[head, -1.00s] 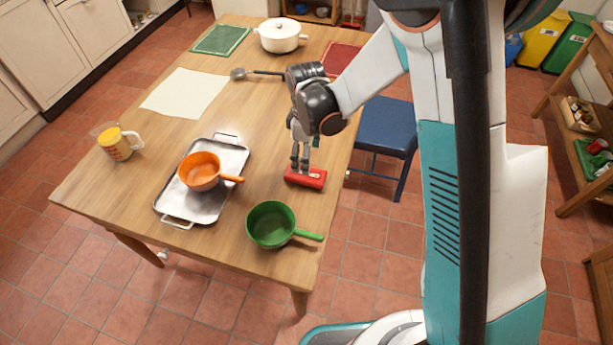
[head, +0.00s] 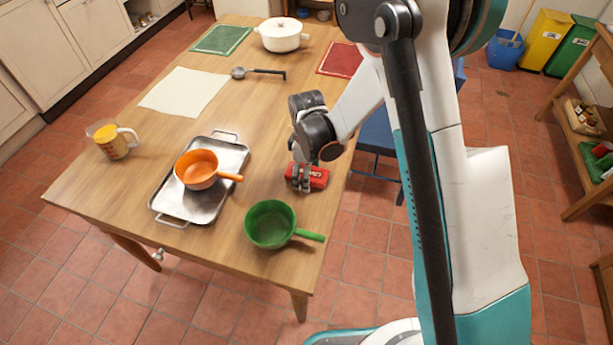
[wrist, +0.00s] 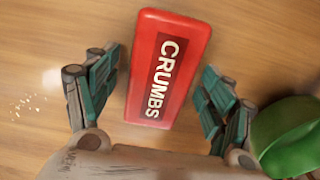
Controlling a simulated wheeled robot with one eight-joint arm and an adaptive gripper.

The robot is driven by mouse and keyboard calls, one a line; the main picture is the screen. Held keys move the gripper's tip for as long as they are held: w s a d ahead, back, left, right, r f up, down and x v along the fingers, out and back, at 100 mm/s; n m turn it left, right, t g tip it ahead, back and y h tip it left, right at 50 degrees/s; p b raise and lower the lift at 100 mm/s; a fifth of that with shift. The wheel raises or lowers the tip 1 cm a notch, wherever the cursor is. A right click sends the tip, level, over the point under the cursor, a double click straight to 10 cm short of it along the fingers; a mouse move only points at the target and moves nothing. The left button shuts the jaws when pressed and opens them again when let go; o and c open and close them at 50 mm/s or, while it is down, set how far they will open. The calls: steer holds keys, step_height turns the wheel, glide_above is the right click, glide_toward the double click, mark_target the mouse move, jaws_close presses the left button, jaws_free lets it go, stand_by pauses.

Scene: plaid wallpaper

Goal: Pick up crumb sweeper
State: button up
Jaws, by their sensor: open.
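The crumb sweeper (head: 318,178) is a red block lying on the wooden table near its right edge. In the wrist view the crumb sweeper (wrist: 168,68) shows a dark label reading "CRUMBS". My gripper (head: 301,180) is low over it in the head view and covers its left part. In the wrist view my gripper (wrist: 160,92) is open, with one finger on each side of the sweeper. Gaps of table show between the fingers and the sweeper.
A green pan (head: 270,224) stands close by, and it shows at the right in the wrist view (wrist: 288,138). An orange pan (head: 197,168) stands on a metal tray (head: 196,212). A measuring jug (head: 112,142), ladle (head: 262,72) and white pot (head: 280,36) are farther off. Crumbs (wrist: 28,106) lie beside the gripper.

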steer(key=shift+c, duration=0.6)
steer(key=c, duration=1.2)
steer(key=shift+r, duration=0.15)
step_height(320, 180, up, 20)
steer(key=p, duration=0.6)
